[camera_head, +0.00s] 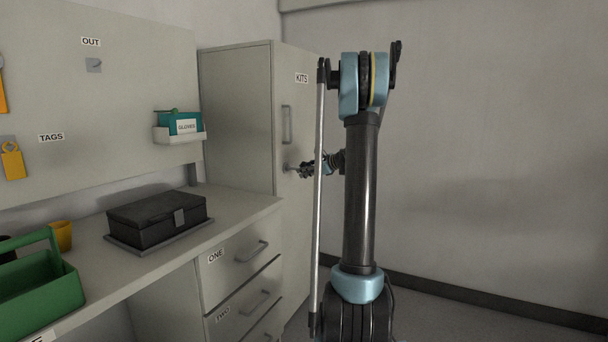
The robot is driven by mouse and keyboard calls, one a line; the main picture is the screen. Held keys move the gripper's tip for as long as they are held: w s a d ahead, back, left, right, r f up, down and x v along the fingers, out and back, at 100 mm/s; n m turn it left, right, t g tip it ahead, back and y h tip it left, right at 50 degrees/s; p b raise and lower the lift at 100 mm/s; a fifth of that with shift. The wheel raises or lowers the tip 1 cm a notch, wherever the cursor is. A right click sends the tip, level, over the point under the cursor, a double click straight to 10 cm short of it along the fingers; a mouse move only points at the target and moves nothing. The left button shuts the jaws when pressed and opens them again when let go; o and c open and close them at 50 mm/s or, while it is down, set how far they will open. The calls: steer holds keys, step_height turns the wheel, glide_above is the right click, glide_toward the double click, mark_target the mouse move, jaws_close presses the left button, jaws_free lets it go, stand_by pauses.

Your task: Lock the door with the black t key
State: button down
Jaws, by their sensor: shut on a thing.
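The tall grey cabinet's door (296,215) carries a KITS label and a vertical handle (286,124), and it looks closed. A small round lock (290,168) sits on the door below the handle. My gripper (301,170) is right at the lock, shut on the black t key. The key is too small and dark to make out apart from the fingers. I cannot tell how far it sits in the lock or how it is turned. My arm hides part of the door's right side.
A counter (100,262) on the left bears a black case (150,222), a green tote (45,295) and a yellow cup (62,236). Drawers (232,258) labelled ONE and TWO are closed below. A glove holder (180,136) hangs on the panel. The right side is open floor and bare wall.

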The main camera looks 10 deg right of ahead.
steer(key=shift+m+g+y, duration=0.3)
steer(key=shift+m+g, duration=0.2)
steer(key=shift+m, duration=0.4)
steer(key=m+g+y, duration=0.1)
steer(key=m, duration=0.1)
steer(key=shift+m+g, duration=0.3)
steer(key=shift+d, duration=0.1)
steer(key=s+d, duration=0.4)
steer(key=d, duration=0.1)
steer(key=shift+d, duration=0.3)
stand_by(0.9)
